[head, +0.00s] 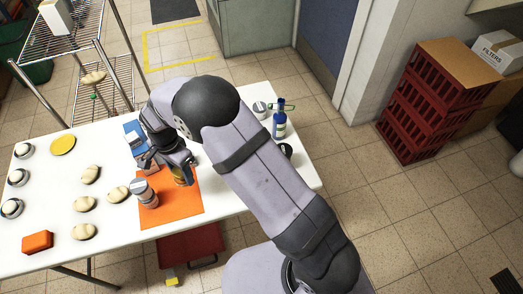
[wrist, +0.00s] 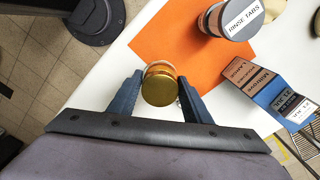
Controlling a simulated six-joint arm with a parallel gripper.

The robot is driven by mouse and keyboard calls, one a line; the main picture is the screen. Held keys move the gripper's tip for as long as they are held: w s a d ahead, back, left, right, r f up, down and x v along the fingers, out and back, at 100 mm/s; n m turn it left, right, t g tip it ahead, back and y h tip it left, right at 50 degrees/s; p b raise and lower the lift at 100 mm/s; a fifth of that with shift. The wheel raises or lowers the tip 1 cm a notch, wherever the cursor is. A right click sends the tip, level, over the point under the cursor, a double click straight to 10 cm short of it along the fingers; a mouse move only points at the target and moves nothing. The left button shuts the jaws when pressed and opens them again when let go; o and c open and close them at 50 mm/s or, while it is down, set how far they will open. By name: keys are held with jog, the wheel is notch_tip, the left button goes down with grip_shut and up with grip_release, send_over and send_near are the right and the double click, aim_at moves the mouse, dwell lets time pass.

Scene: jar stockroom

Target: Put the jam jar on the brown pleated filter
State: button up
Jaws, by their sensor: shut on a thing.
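My gripper (wrist: 160,95) is shut on a small jar with a gold lid (wrist: 160,88). In the head view my gripper (head: 166,165) is over the back part of the orange mat, and the jar (head: 181,177) shows partly behind it. The jar's label is hidden, and I cannot tell whether it is clear of the surface. A blue and brown printed box (wrist: 262,88) lies beside the mat; its small print is hard to read. I cannot make out a brown pleated filter for certain in either view.
The white table (head: 110,160) also holds several pale rolls (head: 91,174), a yellow disc (head: 63,145), an orange block (head: 38,242) and a blue bottle (head: 279,128).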

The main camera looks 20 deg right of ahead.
jog(key=w+d+r+m, duration=0.3)
jog(key=w+d, duration=0.4)
jog(key=d, duration=0.5)
notch_tip(320, 180, up, 8)
jog(key=m, duration=1.4)
send_over(284, 150)
jog(key=shift+b, duration=0.3)
jog(key=shift+f, duration=0.15)
jog(key=shift+f+p, duration=1.45)
jog(key=shift+f, duration=3.45)
jog(key=shift+f, duration=0.1)
